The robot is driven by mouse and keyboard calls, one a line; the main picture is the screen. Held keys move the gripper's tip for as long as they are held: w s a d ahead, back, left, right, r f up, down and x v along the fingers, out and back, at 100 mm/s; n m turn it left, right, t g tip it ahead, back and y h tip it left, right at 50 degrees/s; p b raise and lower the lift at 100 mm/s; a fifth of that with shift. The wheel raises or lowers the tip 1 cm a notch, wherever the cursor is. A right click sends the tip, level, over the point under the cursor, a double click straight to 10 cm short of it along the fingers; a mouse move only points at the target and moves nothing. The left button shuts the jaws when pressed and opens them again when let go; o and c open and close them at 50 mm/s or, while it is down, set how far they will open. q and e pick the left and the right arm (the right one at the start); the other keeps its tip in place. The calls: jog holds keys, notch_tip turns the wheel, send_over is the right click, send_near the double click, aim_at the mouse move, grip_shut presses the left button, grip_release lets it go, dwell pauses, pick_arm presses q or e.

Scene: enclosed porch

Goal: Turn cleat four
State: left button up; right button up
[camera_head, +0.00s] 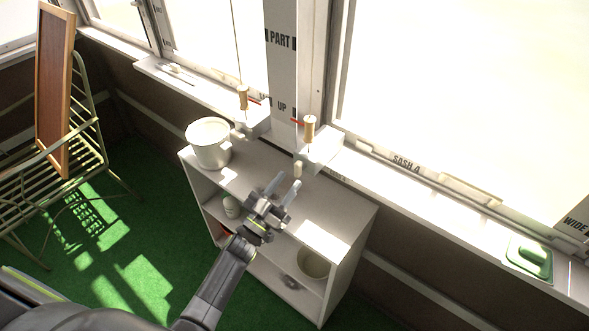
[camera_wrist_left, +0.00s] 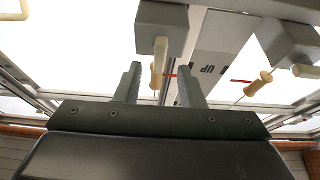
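My left gripper (camera_head: 285,184) is open over the front of the white shelf's top, just short of the right-hand grey block (camera_head: 321,151). This block carries a tan wooden handle (camera_head: 310,127) on top and a short cream peg (camera_head: 298,169) on its near side. In the left wrist view the cream peg (camera_wrist_left: 160,48) appears between my two spread fingers, neither visibly touching it. A second grey block (camera_head: 255,120) to the left has a similar tan handle (camera_head: 243,97) and cream peg (camera_head: 239,134). No number shows on either block. My right gripper is out of view.
A white pot (camera_head: 209,143) stands on the left end of the white shelf (camera_head: 262,170). A metal chair (camera_head: 75,150) holding a framed panel (camera_head: 55,88) stands left. Green floor lies between.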

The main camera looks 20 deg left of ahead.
aim_at(296, 171)
pick_arm(q)
jog(key=shift+x, duration=2.05)
jog(key=shift+c, duration=0.3)
grip_shut()
